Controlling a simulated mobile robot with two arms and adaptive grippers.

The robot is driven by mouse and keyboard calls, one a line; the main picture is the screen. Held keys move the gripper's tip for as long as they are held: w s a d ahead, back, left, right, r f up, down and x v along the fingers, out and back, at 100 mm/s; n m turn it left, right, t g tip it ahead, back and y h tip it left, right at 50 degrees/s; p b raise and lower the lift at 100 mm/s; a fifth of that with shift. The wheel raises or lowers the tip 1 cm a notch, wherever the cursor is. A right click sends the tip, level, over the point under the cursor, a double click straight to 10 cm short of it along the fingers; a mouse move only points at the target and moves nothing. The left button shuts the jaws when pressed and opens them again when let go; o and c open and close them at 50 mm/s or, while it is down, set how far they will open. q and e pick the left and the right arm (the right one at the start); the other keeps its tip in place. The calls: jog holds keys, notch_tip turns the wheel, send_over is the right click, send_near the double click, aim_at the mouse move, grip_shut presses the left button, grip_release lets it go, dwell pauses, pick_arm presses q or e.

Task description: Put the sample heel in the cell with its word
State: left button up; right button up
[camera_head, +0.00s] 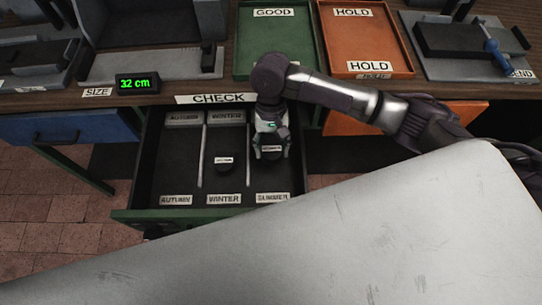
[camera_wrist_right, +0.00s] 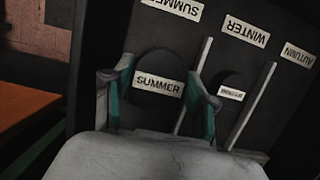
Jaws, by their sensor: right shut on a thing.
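The sample heel (camera_wrist_right: 158,66) is dark and rounded, with a white label reading SUMMER. My right gripper (camera_head: 271,152) is shut on it, with one finger on each side in the wrist view. The heel is in or over the right cell of the open drawer (camera_head: 173,213), whose front label reads SUMMER (camera_head: 272,197). I cannot tell whether it touches the cell floor. The middle cell, labelled WINTER (camera_head: 224,199), holds another dark heel (camera_head: 225,168) with a small label. The left cell, labelled AUTUMN (camera_head: 176,200), has a bare front part. My left gripper is not in view.
Thin pale dividers (camera_head: 202,160) separate the cells. Above the drawer, the bench carries a green GOOD tray (camera_head: 274,50), an orange HOLD tray (camera_head: 366,50), a display reading 32 cm (camera_head: 138,84) and a grey fixture with a blue handle (camera_head: 493,50).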

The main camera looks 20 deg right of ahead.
aim_at(272, 157)
jog(key=shift+w+f, duration=0.1)
jog(key=shift+f, duration=0.85)
notch_tip(272, 157, down, 4)
jog(key=shift+d+r, duration=0.1)
jog(key=shift+r, duration=0.1)
jog(key=shift+w, duration=0.1)
jog(key=o, duration=0.8)
jog(key=shift+f, duration=0.15)
jog(key=shift+c, duration=0.2)
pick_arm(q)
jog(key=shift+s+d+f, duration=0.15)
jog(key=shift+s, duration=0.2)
pick_arm(e)
jog(key=o, duration=0.4)
jog(key=shift+o, duration=0.2)
jog(key=a+v, duration=0.1)
jog(key=v, duration=1.1)
jog(key=shift+d, duration=0.45)
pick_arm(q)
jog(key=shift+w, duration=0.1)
